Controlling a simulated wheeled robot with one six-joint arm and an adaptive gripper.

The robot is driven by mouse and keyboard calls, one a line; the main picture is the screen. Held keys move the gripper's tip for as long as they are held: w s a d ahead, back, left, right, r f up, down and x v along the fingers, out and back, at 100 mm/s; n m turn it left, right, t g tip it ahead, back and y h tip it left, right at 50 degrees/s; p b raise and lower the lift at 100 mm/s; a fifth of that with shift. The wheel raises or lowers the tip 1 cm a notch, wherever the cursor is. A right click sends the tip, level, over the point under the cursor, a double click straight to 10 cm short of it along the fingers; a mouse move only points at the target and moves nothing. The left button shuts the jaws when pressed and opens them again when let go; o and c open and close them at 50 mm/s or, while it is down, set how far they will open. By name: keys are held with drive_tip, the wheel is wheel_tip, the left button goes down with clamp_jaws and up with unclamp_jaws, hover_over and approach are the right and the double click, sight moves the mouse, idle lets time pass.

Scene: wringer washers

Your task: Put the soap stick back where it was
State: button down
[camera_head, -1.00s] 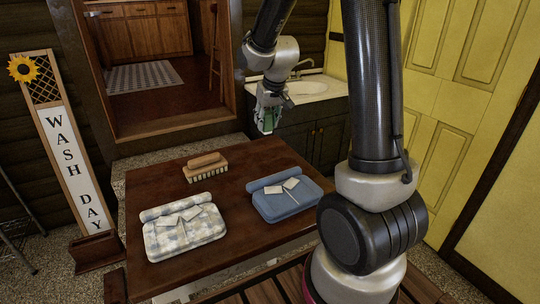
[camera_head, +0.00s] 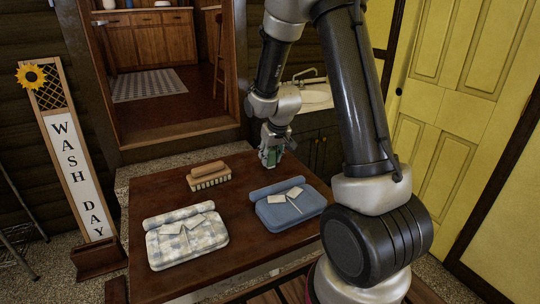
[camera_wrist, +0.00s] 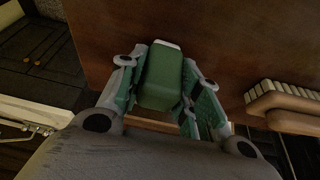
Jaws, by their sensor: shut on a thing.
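The soap stick (camera_wrist: 162,80) is a green block with a pale end, seen in the wrist view between the fingers of my gripper (camera_wrist: 160,100). My gripper is shut on it. In the head view my gripper (camera_head: 270,157) points down near the far right edge of the brown table (camera_head: 150,194), just beyond the blue folded shirt. The soap stick is small there and mostly covered by the fingers. I cannot tell whether it touches the table top.
A scrub brush (camera_head: 208,175) lies on the table to the left of my gripper. A blue folded shirt (camera_head: 290,210) and a checked folded shirt (camera_head: 187,240) lie nearer. A sink (camera_head: 316,97) stands behind. Bare table lies between brush and gripper.

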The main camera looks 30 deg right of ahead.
drive_tip(key=shift+f, duration=0.1)
drive_tip(key=c, duration=1)
unclamp_jaws()
drive_tip(key=shift+r, duration=0.4)
drive_tip(key=s+r, duration=1.7)
drive_tip(key=r, duration=0.2)
drive_tip(key=s+r, duration=0.2)
drive_tip(key=s, duration=1.1)
drive_tip(key=shift+s+a, duration=0.2)
drive_tip(key=shift+a, duration=0.1)
